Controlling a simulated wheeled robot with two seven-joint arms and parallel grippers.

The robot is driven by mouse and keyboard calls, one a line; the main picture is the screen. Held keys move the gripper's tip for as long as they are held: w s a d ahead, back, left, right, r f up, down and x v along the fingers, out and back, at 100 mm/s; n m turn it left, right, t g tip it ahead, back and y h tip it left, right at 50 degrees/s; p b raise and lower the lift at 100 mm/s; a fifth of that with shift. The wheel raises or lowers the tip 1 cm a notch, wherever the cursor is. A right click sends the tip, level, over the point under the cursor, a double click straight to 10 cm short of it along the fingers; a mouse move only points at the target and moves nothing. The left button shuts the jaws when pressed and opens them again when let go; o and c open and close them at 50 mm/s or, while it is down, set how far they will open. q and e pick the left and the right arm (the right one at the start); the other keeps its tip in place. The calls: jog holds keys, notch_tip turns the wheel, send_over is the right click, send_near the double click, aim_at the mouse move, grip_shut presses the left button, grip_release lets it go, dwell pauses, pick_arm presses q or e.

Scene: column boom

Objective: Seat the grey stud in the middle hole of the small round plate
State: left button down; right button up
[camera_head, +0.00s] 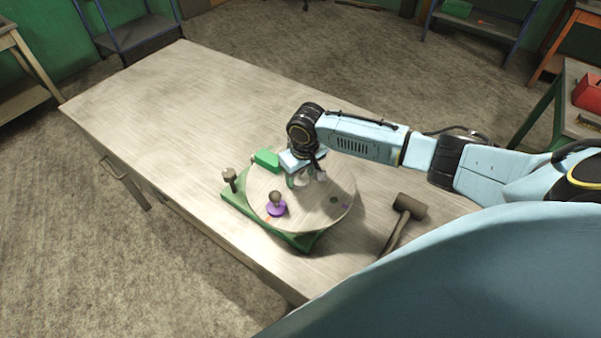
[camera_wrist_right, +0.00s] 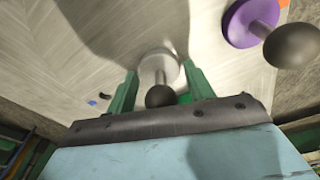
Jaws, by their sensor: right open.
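The small round plate (camera_head: 310,218) lies on a green base on the table. The grey stud (camera_wrist_right: 158,68), with a pale round flange, a stem and a dark ball knob, stands near the plate's middle; it also shows under the gripper in the head view (camera_head: 301,181). Its flange looks down at the plate, but any hole under it is hidden. My right gripper (camera_wrist_right: 159,90) is open, its green fingers on either side of the stud, with gaps visible. A purple stud (camera_head: 277,208) with a dark knob stands near the plate's front-left edge. My left gripper is not in view.
A green block (camera_head: 267,158) and a dark knobbed post (camera_head: 230,178) stand at the base's back and left. A mallet (camera_head: 408,208) lies to the right. The table's left part (camera_head: 160,100) is clear.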

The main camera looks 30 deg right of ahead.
jog(key=shift+r+p, duration=1.4)
jog(key=shift+p, duration=0.05)
jog(key=shift+r+p, duration=0.3)
jog(key=shift+r, duration=2.05)
jog(key=o, duration=0.6)
jog(key=shift+c, duration=0.2)
notch_tip(320, 180, up, 13)
jog(key=s+b, duration=0.1)
jog(key=shift+s, duration=0.35)
